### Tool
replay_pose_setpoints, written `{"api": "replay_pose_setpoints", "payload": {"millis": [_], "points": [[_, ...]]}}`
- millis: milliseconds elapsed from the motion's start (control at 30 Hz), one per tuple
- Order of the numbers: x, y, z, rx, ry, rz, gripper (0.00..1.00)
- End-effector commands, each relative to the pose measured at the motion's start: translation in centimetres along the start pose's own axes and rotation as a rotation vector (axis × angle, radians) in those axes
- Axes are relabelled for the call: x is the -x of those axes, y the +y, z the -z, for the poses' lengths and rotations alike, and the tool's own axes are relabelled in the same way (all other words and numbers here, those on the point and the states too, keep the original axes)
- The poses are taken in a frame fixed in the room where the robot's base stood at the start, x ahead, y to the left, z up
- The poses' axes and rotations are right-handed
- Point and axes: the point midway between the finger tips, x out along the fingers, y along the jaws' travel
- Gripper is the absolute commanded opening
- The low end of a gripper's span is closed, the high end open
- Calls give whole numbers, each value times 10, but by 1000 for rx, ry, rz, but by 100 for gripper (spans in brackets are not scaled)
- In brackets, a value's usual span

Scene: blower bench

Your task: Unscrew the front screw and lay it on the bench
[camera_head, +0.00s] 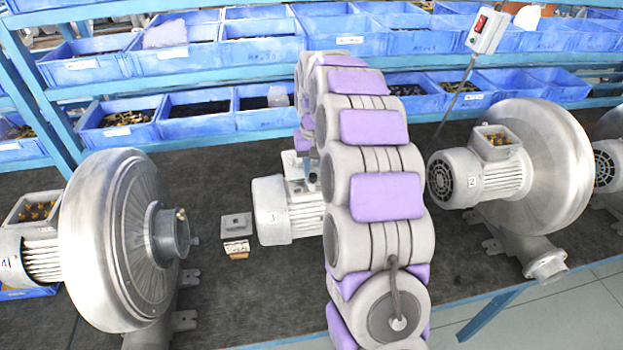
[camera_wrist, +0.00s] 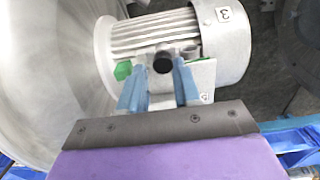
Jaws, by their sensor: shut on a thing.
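The grey motor marked 3 (camera_head: 290,208) sits on the bench behind my arm; it also shows in the wrist view (camera_wrist: 155,35), with cooling fins and an open-looking terminal box. My gripper (camera_wrist: 160,64) has its two blue fingers at this terminal box, on either side of a dark round part (camera_wrist: 163,62). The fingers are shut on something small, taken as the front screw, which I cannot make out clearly. A green part (camera_wrist: 122,70) shows left of the fingers. In the head view my arm hides most of this blower, and the gripper (camera_head: 312,178) shows only partly.
A small square grey cover (camera_head: 236,222) lies on the dark bench (camera_head: 240,300), left of the motor. A large blower (camera_head: 115,240) stands left and another, marked 2 (camera_head: 530,160), right. Blue bins (camera_head: 190,60) fill the shelves behind. A control box with a red switch (camera_head: 487,30) stands at the upper right.

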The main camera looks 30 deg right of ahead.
Motion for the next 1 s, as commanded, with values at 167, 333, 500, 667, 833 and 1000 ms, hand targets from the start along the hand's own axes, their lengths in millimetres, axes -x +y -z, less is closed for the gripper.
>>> {"api": "replay_pose_setpoints", "payload": {"millis": [167, 333, 500, 667, 833, 1000], "points": [[0, 4, 0, -1, 1, -4, 7], [0, 7, 0, 0, 1, -3, 0], [1, 9, 0, 103, 0, -2, 0], [2, 10, 0, 313, -1, 0, 0], [2, 12, 0, 532, -2, 2, 0], [2, 14, 0, 731, -2, 3, 0]]}}
